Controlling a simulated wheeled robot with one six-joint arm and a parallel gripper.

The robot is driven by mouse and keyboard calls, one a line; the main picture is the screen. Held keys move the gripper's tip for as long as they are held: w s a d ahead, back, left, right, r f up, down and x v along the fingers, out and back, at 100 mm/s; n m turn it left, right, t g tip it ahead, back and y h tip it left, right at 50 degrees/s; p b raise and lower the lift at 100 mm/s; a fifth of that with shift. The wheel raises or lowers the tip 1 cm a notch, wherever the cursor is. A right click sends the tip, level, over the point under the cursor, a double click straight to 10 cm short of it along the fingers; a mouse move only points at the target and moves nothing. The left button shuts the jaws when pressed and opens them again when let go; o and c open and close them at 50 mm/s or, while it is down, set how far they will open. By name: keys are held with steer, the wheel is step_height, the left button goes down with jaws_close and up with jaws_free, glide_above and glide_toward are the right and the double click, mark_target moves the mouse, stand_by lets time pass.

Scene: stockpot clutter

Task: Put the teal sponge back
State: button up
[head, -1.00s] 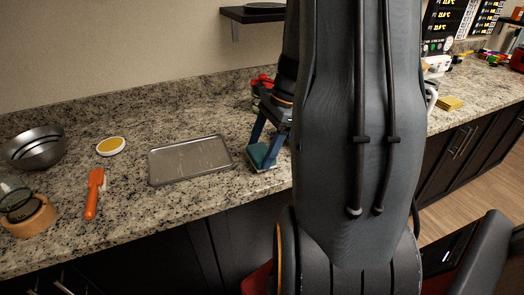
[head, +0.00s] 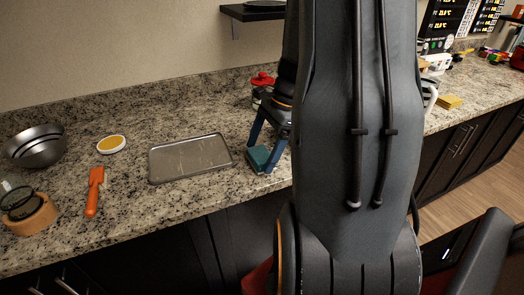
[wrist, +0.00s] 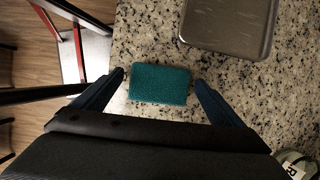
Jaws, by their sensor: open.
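The teal sponge (head: 258,157) lies on the granite counter, just right of the metal tray, near the counter's front edge. In the wrist view the sponge (wrist: 160,84) lies flat between my two fingertips, with a gap on each side. My gripper (head: 262,158) is open around it, pointing down, and it also shows in the wrist view (wrist: 160,76). The grey metal tray (head: 190,158) is empty and also appears at the top of the wrist view (wrist: 228,49). My arm hides the counter behind and right of the gripper.
An orange-handled tool (head: 94,192), a white dish with a yellow top (head: 111,144), a metal bowl (head: 35,147) and a wooden ring-like item (head: 30,216) stand left. A red-topped object (head: 262,80) is behind my gripper. A yellow sponge-like block (head: 449,101) lies far right.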

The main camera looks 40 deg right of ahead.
steer(key=b+v, duration=0.3)
steer(key=v, duration=0.9)
steer(key=s+a+f+n+h, duration=0.1)
steer(key=a+f+n, duration=0.2)
steer(key=a+n, duration=0.3)
steer(key=a+f+n+h, duration=0.2)
steer(key=a+f+n, duration=0.1)
steer(key=a+n, duration=0.4)
steer(key=s+a+f+n+h, duration=0.1)
steer(key=a+f+n, duration=0.2)
steer(key=a+n, duration=0.3)
steer(key=shift+s+a+f+n, duration=0.1)
steer(key=shift+a+f, duration=0.05)
steer(key=shift+a, duration=0.65)
steer(key=shift+s+a+f+n, duration=0.1)
steer(key=shift+s+a, duration=0.05)
steer(key=shift+a, duration=0.65)
steer(key=shift+s+a+f+n, duration=0.1)
steer(key=shift+a+f, duration=0.05)
steer(key=shift+a, duration=0.65)
steer(key=shift+s+a+f+n, duration=0.25)
steer(key=shift+a+n, duration=0.2)
steer(key=shift+n, duration=0.15)
